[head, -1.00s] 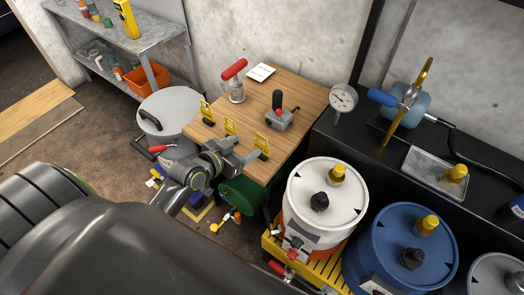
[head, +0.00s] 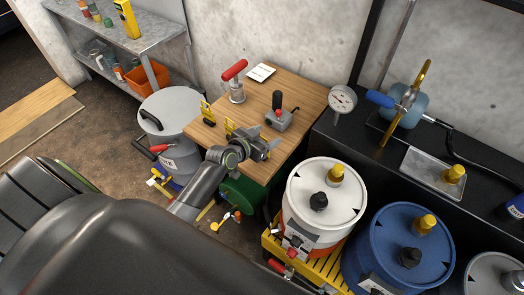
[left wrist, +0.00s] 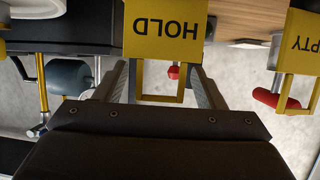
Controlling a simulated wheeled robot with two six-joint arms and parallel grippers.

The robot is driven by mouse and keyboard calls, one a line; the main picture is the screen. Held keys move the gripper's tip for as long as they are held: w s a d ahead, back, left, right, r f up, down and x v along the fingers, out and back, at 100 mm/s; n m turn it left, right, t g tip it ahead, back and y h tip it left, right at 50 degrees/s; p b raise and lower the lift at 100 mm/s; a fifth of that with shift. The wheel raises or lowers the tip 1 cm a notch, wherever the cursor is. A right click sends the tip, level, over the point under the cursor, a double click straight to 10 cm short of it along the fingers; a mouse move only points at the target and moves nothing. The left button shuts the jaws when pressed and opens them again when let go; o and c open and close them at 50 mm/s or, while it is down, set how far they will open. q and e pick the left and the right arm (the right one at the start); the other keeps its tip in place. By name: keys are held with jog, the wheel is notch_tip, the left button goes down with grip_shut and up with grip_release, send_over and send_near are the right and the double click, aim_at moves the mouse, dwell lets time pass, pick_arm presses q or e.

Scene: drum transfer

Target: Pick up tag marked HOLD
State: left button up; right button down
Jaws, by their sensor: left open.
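The yellow tag marked HOLD (left wrist: 166,32) shows upside down in the left wrist view, with its open wire-like loop handle towards me. My left gripper (left wrist: 162,72) is open, with one finger on each side of the loop; I cannot tell whether either finger touches it. In the head view my left gripper (head: 271,145) is at the front right of the wooden table top and hides most or all of this tag. Another yellow tag (left wrist: 301,40), its lettering ending in "PTY", stands to the right in the wrist view. My right gripper is not in view.
Two other yellow tags (head: 207,112) stand along the table's front edge. A white drum (head: 326,190) stands at the right front.

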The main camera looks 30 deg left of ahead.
pick_arm(q)
jog(key=c, duration=1.3)
